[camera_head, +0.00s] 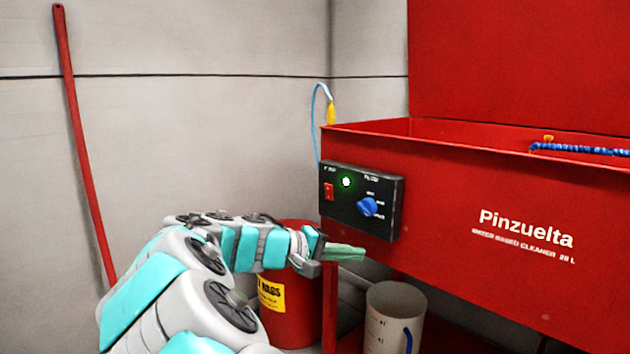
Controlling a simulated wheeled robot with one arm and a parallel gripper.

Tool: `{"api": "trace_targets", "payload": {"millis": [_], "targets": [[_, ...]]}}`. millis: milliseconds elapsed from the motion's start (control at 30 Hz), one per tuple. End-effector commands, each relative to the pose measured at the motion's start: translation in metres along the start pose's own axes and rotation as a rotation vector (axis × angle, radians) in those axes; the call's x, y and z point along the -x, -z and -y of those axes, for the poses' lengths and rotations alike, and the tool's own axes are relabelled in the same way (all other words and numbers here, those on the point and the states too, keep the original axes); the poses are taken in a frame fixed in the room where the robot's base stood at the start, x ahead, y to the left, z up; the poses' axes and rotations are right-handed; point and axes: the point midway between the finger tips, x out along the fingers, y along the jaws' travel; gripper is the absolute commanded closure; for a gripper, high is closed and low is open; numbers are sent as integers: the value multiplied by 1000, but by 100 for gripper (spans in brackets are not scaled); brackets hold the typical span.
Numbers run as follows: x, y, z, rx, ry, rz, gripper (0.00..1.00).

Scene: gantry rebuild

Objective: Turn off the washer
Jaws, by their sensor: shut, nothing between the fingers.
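The washer (445,210) is a large red parts cleaner marked "Pinzuelta", with its lid standing open at the back. A black control box (350,212) is on its front left corner. My gripper (362,254) is shut and empty. In the picture it is just below the control box, pointing right. I cannot tell how far it is from the box or the washer's front wall.
A red bin (292,326) with a yellow label stands behind my arm. A beige measuring jug (384,320) with a blue handle stands below the washer. A red pole (82,150) leans on the grey wall at left. A light-blue cable (314,115) rises behind the washer's corner.

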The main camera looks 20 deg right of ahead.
Motion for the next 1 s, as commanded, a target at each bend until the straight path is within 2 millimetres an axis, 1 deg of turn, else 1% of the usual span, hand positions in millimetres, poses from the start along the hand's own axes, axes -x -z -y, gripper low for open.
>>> {"api": "trace_targets", "payload": {"millis": [33, 100, 167, 200, 300, 333, 400, 533, 833, 1000], "targets": [[16, 30, -13, 20, -86, -48, 100], [39, 67, -19, 41, -191, -122, 100], [59, 93, -19, 58, -263, -181, 100], [73, 109, -16, 67, -303, -219, 100], [99, 135, -11, 84, -376, -292, 100], [104, 141, -8, 87, -389, -308, 100], [114, 150, -4, 95, -411, -336, 100], [121, 156, -1, 97, -426, -355, 100], [119, 155, -2, 96, -425, -353, 100], [107, 160, -7, 96, -424, -351, 100]]}}
